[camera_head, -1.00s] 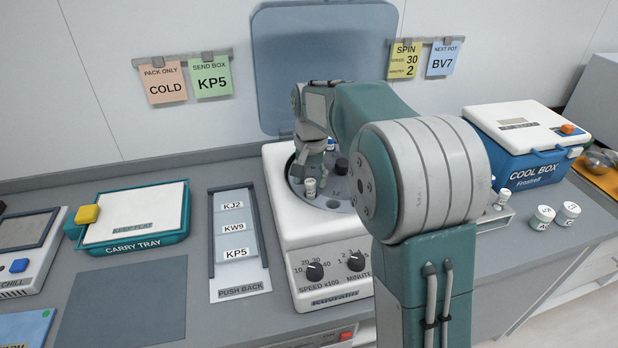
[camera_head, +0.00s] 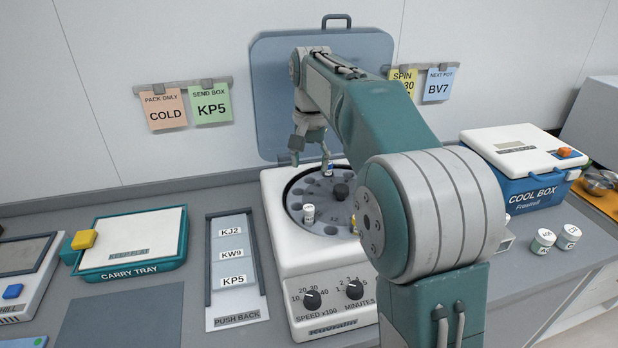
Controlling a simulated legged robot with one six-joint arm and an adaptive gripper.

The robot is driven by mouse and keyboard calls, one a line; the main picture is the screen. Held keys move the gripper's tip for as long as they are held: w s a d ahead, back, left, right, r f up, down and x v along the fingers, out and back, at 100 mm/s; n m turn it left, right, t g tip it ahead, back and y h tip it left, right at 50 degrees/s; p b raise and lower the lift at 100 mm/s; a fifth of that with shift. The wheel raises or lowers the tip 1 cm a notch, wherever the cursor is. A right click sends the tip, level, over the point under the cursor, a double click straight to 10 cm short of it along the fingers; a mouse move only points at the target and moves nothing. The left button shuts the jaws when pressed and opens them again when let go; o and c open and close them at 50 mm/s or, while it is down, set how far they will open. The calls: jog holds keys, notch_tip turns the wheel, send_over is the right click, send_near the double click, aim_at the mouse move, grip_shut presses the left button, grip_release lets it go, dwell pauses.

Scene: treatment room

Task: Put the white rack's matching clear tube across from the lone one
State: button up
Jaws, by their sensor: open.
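The centrifuge (camera_head: 283,262) stands open with its round rotor (camera_head: 296,196) showing. A white-capped clear tube (camera_head: 308,214) stands in the rotor's front-left part. Another tube with a blue mark (camera_head: 327,169) stands toward the back, on the far side of the dark hub (camera_head: 340,191). My gripper (camera_head: 311,155) is open, above the rotor's back-left part and clear of the front tube. Its right finger overlaps the back tube in the picture; I cannot tell if they touch. The white rack (camera_head: 507,241) is mostly hidden behind my arm. My arm also covers the rotor's right side.
The raised lid (camera_head: 268,95) stands behind my gripper. A carry tray (camera_head: 133,262) and a label board (camera_head: 236,316) lie left. The cool box (camera_head: 535,190) and two white-capped pots (camera_head: 543,241) (camera_head: 567,237) are right. The dark mat (camera_head: 120,318) is bare.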

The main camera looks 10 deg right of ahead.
jog(key=s+r+n+t, duration=0.2)
jog(key=s+n+t, duration=0.1)
jog(key=s, duration=1.3)
jog(key=s+f+n+t, duration=0.2)
jog(key=s+f, duration=0.5)
jog(key=s, duration=0.6)
jog(key=shift+a+f+t, duration=0.15)
jog(key=shift+f+t, duration=0.15)
